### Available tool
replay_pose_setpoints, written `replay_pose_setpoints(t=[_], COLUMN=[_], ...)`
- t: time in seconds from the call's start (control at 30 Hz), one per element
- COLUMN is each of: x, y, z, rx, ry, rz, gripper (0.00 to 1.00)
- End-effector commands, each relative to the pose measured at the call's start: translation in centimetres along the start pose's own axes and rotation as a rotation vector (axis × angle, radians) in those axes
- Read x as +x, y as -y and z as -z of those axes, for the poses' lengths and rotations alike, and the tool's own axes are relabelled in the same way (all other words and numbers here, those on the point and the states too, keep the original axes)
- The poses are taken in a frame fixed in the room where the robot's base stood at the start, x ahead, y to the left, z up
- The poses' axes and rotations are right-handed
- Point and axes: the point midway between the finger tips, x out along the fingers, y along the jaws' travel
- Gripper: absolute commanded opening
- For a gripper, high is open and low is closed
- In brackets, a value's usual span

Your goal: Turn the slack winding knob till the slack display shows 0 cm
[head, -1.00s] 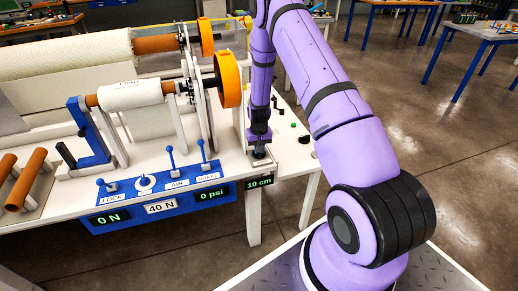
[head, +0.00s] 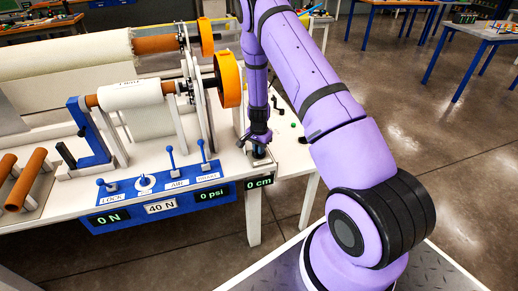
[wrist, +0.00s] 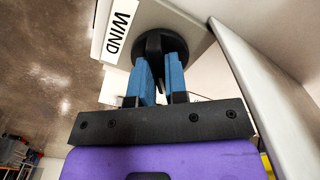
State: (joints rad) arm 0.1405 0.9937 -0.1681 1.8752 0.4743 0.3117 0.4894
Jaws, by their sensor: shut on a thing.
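The slack display (head: 259,183) on the table's front edge reads 0 cm in the head view. The slack winding knob (wrist: 160,34) is black and round, with a raised grip bar, beside a white label reading WIND (wrist: 121,27) in the wrist view. My gripper (wrist: 161,72) has its two blue fingers shut on the knob's grip bar. In the head view my gripper (head: 259,147) points down at the table corner just above the display, and the knob is mostly hidden there.
A blue panel (head: 120,203) with several levers and displays reading 0 N, 40 N and 0 psi stands left of my gripper. An orange wheel (head: 229,80) and rolls are behind it. Small loose parts lie on the tabletop to the right.

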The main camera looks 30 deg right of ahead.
Motion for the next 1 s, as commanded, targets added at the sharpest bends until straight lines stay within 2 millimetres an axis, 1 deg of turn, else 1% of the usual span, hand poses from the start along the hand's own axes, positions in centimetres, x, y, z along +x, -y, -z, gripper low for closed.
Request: replay_pose_setpoints(t=[0.23, 0.67, 0.7, 0.77, 0.8, 1.0], x=[-0.05, -0.05, -0.05, -0.05, -0.04, -0.02], y=[0.04, 0.04, 0.04, 0.04, 0.03, 0.01], z=[0.07, 0.07, 0.07, 0.06, 0.06, 0.03], rx=[0.052, 0.059, 0.059, 0.059, 0.059, 0.059], ry=[-0.001, -0.001, -0.001, -0.001, -0.001, 0.000], rz=[0.001, 0.001, 0.001, 0.001, 0.001, 0.000], gripper=[0.00, 0.00, 0.21, 0.34, 0.39, 0.39])
